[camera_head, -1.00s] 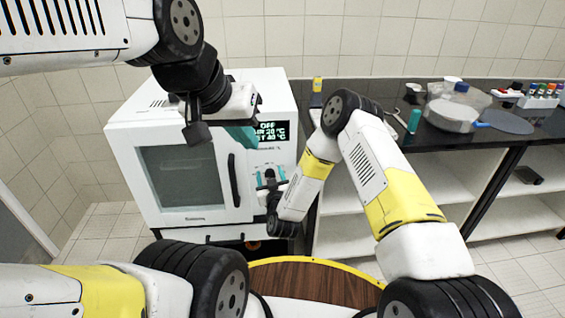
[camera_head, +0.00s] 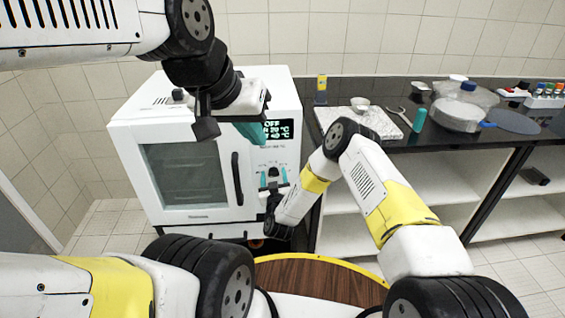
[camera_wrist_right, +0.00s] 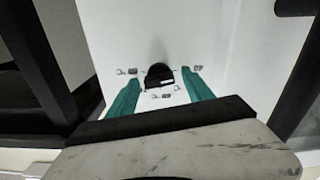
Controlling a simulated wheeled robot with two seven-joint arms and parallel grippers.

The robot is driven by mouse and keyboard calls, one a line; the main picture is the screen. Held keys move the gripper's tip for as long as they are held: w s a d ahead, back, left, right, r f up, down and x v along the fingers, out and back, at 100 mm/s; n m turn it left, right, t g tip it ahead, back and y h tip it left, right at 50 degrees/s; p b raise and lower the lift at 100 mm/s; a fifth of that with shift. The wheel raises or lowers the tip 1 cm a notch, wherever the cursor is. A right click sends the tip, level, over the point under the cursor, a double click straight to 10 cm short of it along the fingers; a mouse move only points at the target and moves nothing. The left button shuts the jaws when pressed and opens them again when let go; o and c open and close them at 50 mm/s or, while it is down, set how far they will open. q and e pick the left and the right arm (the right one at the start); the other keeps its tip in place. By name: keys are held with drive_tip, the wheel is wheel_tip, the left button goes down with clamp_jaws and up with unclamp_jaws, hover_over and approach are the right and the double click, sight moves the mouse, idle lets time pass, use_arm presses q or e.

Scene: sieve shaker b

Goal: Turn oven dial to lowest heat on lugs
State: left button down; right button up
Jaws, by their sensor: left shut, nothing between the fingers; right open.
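The white oven (camera_head: 195,225) stands at the back left with its glass door shut. A lit display (camera_head: 278,132) on its right panel reads OFF above two temperature lines, partly covered by my left gripper. The black dial (camera_wrist_right: 160,76) sits below the display, with small printed marks around it; its setting is too small to read. My right gripper (camera_wrist_right: 160,75) is open, its teal fingers on either side of the dial; contact cannot be told. It also shows in the head view (camera_head: 273,178). My left gripper (camera_head: 252,132) is shut and empty in front of the oven's upper right.
A vertical black door handle (camera_head: 236,178) stands left of the panel. On the dark counter (camera_head: 400,142) at right are a speckled slab (camera_head: 372,120), a small bowl (camera_head: 360,103), a teal cylinder (camera_head: 419,120), a sieve pan (camera_head: 457,115) and several coloured tubes (camera_head: 545,90).

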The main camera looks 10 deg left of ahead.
clamp_jaws()
idle(0.4)
drive_tip(key=m, duration=0.4)
drive_tip(key=shift+d+m, duration=0.1)
drive_tip(key=shift+m, duration=0.3)
drive_tip(key=m, duration=0.5)
drive_tip(key=shift+w+d+m, duration=0.1)
drive_tip(key=shift+m, duration=0.2)
drive_tip(key=m, duration=0.5)
drive_tip(key=shift+d+f, duration=0.1)
drive_tip(key=shift+f, duration=0.05)
drive_tip(key=shift+f+m, duration=0.1)
drive_tip(key=shift+m, duration=2)
